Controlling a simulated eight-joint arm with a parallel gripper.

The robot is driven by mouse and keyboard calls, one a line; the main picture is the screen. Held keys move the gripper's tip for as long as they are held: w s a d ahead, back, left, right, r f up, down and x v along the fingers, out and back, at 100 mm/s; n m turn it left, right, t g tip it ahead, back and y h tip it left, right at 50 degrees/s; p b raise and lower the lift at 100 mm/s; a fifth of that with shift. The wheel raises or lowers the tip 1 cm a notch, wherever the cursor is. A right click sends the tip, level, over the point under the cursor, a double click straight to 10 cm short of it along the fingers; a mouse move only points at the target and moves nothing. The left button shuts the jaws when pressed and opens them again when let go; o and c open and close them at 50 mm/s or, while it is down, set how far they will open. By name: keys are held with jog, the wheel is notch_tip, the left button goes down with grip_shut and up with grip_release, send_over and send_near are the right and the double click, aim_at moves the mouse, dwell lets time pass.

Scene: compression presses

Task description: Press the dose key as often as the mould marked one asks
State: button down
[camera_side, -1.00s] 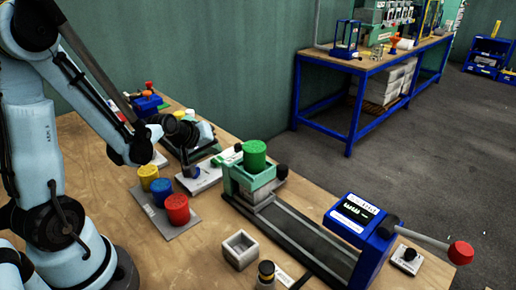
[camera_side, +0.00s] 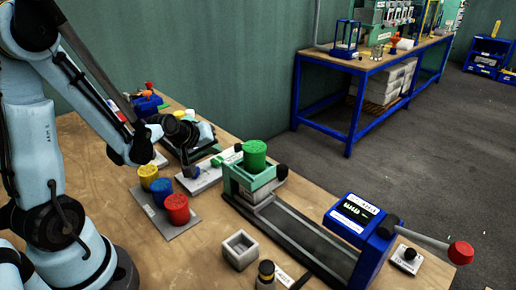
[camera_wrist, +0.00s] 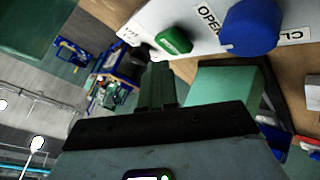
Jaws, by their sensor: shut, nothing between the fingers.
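My gripper (camera_wrist: 157,74) is shut and empty; its green fingers show in the wrist view. Ahead of its tips is a white panel (camera_wrist: 200,13) with a green block-shaped key (camera_wrist: 174,40) and a round blue knob (camera_wrist: 251,27) between lettering that starts "OPE" and "CL". A gap between fingertips and green key, or contact, I cannot tell. In the side view the panel (camera_side: 206,179) lies under my wrist, partly hidden. I cannot read any mark saying which mould is one or which key is the dose key.
A blue console (camera_side: 357,225) with a red-tipped lever (camera_side: 461,253) and a grey open box (camera_side: 239,249) stand nearby.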

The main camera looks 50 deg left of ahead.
aim_at(215, 161)
jog(key=shift+f, duration=0.15)
jog(key=shift+f, duration=0.3)
jog(key=shift+f, duration=0.5)
dwell(0.9)
jog(key=shift+r, duration=0.95)
jog(key=shift+r, duration=2.5)
